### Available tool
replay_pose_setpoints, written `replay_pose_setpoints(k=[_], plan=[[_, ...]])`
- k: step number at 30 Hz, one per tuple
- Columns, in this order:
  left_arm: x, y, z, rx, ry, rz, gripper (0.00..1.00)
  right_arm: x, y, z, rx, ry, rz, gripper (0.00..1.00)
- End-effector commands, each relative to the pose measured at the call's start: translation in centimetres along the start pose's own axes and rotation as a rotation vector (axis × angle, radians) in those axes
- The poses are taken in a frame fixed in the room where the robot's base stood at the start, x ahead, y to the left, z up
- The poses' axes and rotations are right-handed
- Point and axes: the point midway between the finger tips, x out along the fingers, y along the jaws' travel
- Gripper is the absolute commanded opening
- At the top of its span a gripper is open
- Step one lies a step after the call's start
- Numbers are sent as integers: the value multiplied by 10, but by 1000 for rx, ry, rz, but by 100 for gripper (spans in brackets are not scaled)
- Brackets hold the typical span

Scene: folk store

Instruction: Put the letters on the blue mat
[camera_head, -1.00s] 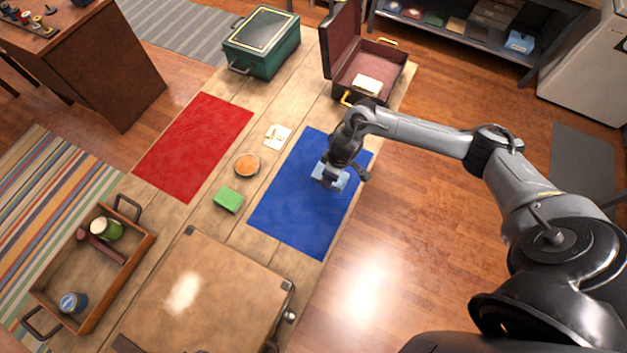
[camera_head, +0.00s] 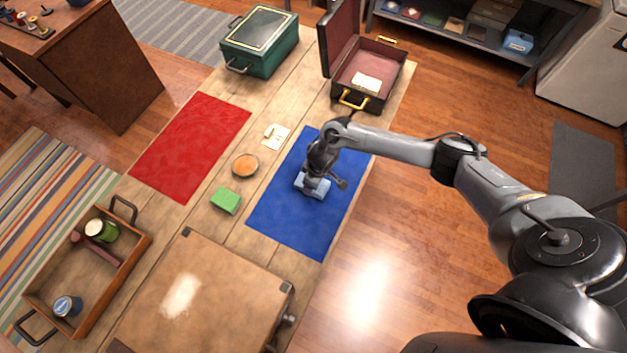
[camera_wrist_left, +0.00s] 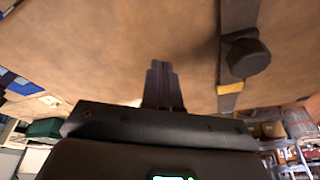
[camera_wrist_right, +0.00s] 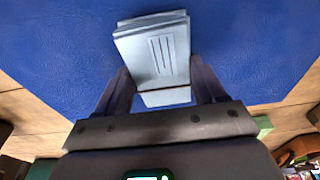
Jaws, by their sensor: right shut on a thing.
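A pale blue bundle of letters (camera_head: 316,191) is at the blue mat (camera_head: 283,220), near its middle. My right gripper (camera_head: 313,180) is shut on it from above; whether it touches the mat is hard to tell. In the right wrist view the letters (camera_wrist_right: 156,50) sit between the fingers over the blue mat (camera_wrist_right: 60,50). A cream paper or letter (camera_head: 367,82) lies in the open suitcase (camera_head: 341,88). My left gripper (camera_wrist_left: 163,75) shows only in its wrist view, with its fingers together and empty near a brown surface.
On the table are a red mat (camera_head: 190,147), a green block (camera_head: 226,200), an orange round dish (camera_head: 245,165) and a small white note (camera_head: 276,137). A brown case (camera_head: 215,290), a wooden tray (camera_head: 128,262) and a green box (camera_head: 262,52) stand around them.

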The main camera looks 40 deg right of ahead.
Motion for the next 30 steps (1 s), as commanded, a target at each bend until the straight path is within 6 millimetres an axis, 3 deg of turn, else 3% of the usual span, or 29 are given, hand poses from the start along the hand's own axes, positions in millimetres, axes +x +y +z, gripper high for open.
replay_pose_setpoints(k=[8, 9, 13, 23, 30], plan=[[0, 1, 0, -4, 1, 3, 0, 2, 0, 0, 0, 0, 0, 38], [0, 1, 0, -5, 1, 4, 0, 2, 0, 0, 0, 0, 0, 76], [0, 2, -1, -10, 2, 8, 0, 1, 0, 0, 0, 0, 0, 95], [-1, 3, -1, -12, 3, 10, 0, -1, 0, 0, 0, 0, 1, 95], [-8, 1, -3, -6, 2, 5, 0, -26, 1, 0, -1, 1, 1, 95]])
